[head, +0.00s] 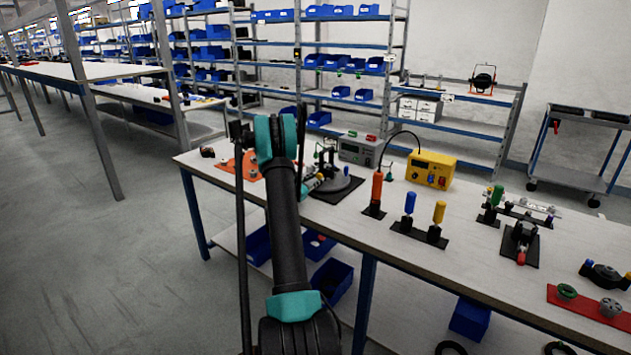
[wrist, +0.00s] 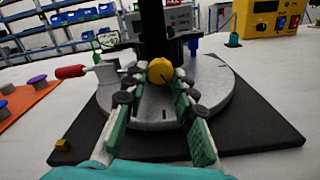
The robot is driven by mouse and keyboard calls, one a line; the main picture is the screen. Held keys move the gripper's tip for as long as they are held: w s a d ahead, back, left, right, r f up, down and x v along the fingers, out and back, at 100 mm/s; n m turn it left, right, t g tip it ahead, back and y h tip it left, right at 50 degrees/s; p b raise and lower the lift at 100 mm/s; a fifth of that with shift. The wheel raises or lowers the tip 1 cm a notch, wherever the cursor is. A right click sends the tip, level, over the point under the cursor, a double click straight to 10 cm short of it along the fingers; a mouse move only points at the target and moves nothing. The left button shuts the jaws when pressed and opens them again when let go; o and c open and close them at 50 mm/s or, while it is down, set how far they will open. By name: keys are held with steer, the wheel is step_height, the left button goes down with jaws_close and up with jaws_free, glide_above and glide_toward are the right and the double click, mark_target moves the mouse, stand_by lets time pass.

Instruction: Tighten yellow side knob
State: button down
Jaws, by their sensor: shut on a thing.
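The yellow side knob (wrist: 160,70) is a small round cap in the wrist view, on the near side of a dark upright post. The post stands over a round grey disc (wrist: 218,90) on a black base plate (wrist: 262,140). My gripper (wrist: 158,80) reaches in from the front, its two green-padded fingers one on each side of the knob, closed on it. In the head view my gripper (head: 316,183) is at the near left of the disc (head: 338,188). The knob cannot be made out clearly there.
A red-handled clamp (wrist: 72,72) stands left of the disc. A small brown cube (wrist: 62,145) is at the plate's front left. An orange plate (head: 240,166) lies further left. A yellow power box (head: 431,169) and upright coloured handles (head: 409,203) stand to the right.

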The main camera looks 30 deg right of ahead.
steer(key=c, duration=1.2)
jaws_free()
steer(key=shift+a, duration=0.1)
steer(key=v, duration=1.2)
